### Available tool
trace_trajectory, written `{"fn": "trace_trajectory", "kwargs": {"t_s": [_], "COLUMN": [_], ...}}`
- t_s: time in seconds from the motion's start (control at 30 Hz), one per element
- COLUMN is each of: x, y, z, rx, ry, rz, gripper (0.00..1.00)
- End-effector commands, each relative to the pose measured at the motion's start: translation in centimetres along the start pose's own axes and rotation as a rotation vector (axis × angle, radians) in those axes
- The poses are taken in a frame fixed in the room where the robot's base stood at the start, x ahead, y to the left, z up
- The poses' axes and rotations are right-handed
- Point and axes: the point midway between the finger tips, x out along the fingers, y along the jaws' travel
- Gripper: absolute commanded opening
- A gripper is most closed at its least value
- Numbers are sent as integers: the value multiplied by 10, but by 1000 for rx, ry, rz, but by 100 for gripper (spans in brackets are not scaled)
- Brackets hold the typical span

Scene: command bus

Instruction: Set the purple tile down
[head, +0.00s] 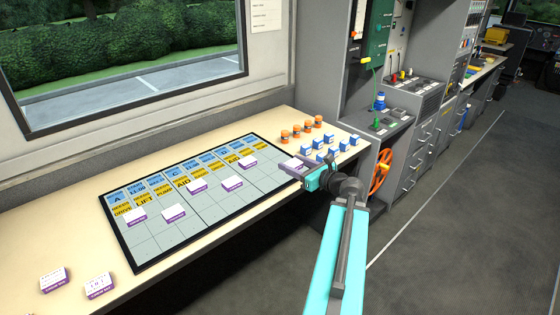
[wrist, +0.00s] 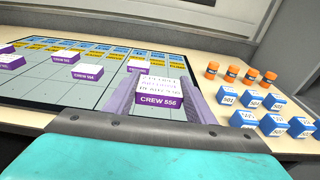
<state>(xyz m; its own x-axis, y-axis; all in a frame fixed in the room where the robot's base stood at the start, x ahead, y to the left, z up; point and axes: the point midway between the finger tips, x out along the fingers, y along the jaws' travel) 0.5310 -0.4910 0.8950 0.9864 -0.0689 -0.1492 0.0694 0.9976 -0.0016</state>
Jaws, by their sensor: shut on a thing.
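The purple tile (wrist: 158,98) has a white written top and a purple front reading CREW 556. My gripper (wrist: 160,112) is shut on it, with one finger on each side. In the head view the held tile (head: 293,165) is at the right end of the dark-framed board (head: 133,243), with my gripper (head: 305,170) beside it. Whether the tile touches the surface is unclear. Other purple-edged tiles stand on the board, among them one (head: 232,183) left of my gripper and one (head: 135,215) near the board's left end.
Blue-and-white blocks (head: 330,153) stand close behind and right of my gripper. Several orange cylinders (head: 297,132) stand behind them. Two loose purple-edged tiles (head: 54,280) (head: 98,286) lie at the table's front left. The board's lower cells are largely clear.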

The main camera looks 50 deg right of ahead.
Motion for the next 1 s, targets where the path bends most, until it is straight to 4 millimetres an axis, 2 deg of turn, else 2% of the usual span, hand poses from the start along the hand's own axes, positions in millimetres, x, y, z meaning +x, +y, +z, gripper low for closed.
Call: {"fn": "trace_trajectory", "kwargs": {"t_s": [0.07,1.0], "x": [2,108], "y": [0,-41], "z": [-3,6], "rx": [-2,0], "ry": [-1,0], "rz": [0,2], "gripper": [27,27]}}
